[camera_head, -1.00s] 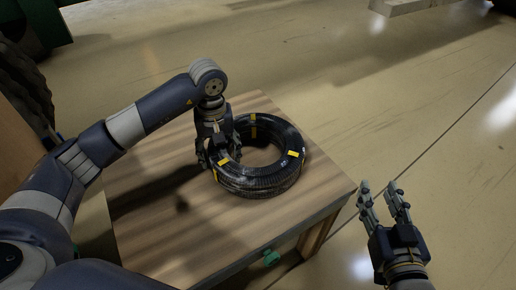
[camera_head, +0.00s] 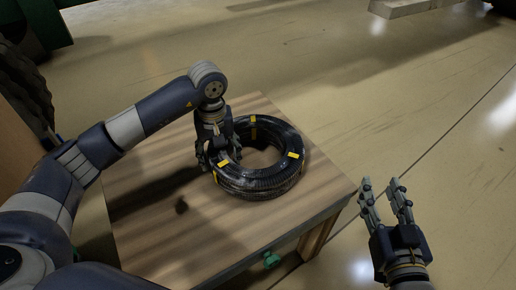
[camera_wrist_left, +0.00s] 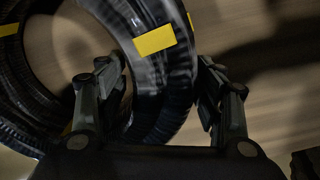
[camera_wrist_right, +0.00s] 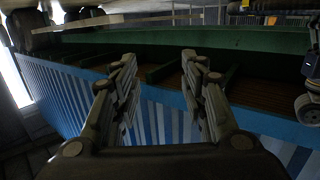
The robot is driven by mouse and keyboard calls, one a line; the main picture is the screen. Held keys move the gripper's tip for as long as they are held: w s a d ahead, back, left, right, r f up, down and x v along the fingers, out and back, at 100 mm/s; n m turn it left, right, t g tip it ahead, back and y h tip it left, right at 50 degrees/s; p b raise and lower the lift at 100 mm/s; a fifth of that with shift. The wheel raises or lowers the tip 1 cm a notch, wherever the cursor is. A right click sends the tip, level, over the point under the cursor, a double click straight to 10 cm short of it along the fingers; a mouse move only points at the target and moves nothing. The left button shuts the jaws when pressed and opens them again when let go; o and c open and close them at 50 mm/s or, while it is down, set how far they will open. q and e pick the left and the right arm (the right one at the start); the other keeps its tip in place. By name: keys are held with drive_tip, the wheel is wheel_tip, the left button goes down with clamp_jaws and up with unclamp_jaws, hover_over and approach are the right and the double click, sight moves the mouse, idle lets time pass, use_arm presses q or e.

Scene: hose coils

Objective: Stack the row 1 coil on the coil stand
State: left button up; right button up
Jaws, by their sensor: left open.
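A black hose coil (camera_head: 258,185) with yellow tape bands lies flat on a wooden-topped table (camera_head: 150,225). I cannot tell whether it is one coil or several stacked. My left gripper (camera_head: 219,160) points down at the coil's left side. In the left wrist view, the open fingers (camera_wrist_left: 157,85) stand on either side of the coil's ring (camera_wrist_left: 150,105), one in its central hole and one outside. Contact cannot be made out. My right gripper (camera_head: 386,194) is open and empty, off the table's right side. I cannot identify a separate coil stand.
A green knob (camera_head: 271,259) sticks out from the table's front. The right wrist view shows a blue-striped container (camera_wrist_right: 60,95) with a green rim beyond the right fingers.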

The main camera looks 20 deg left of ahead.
drive_tip(key=shift+r, duration=0.1)
drive_tip(key=shift+a+r+t, duration=0.15)
drive_tip(key=shift+r+t, duration=0.15)
drive_tip(key=shift+r, duration=0.05)
drive_tip(key=shift+w+r, duration=0.1)
drive_tip(key=shift+w+r+t, duration=0.1)
drive_tip(key=shift+r+t, duration=0.2)
drive_tip(key=shift+r, duration=0.2)
use_arm(q)
clamp_jaws()
drive_tip(key=shift+w+r, duration=0.1)
drive_tip(key=shift+r, duration=0.05)
use_arm(e)
drive_tip(key=shift+f, duration=0.5)
